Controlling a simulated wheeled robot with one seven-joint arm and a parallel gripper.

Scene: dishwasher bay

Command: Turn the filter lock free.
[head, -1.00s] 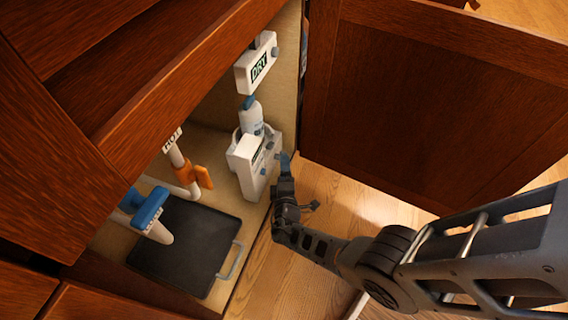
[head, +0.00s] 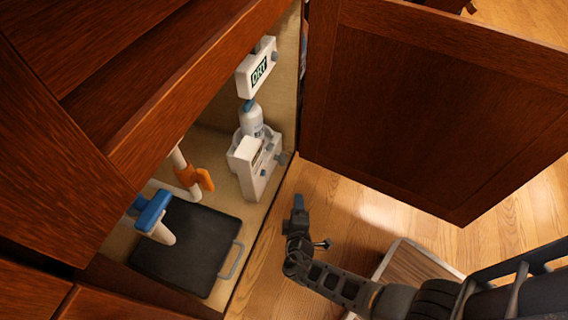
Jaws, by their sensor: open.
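A white housing (head: 256,173) stands at the back right inside the cabinet, with a small panel and several small grey parts on its face. A grey knob (head: 283,158) sticks out from its right side; I take it for the filter lock, but its marking and turn angle are too small to read. My gripper (head: 298,203), with blue fingertips, is outside the cabinet above the wood floor. It is apart from the knob, lower and slightly right of it in the picture. It is open, and nothing shows between its fingers.
A white bottle (head: 251,118) stands behind the housing. A labelled white box (head: 257,68) hangs above it. An orange valve handle (head: 195,178), a blue handle (head: 152,208) and a black tray (head: 187,248) are to the left. An open cabinet door (head: 420,110) stands at right.

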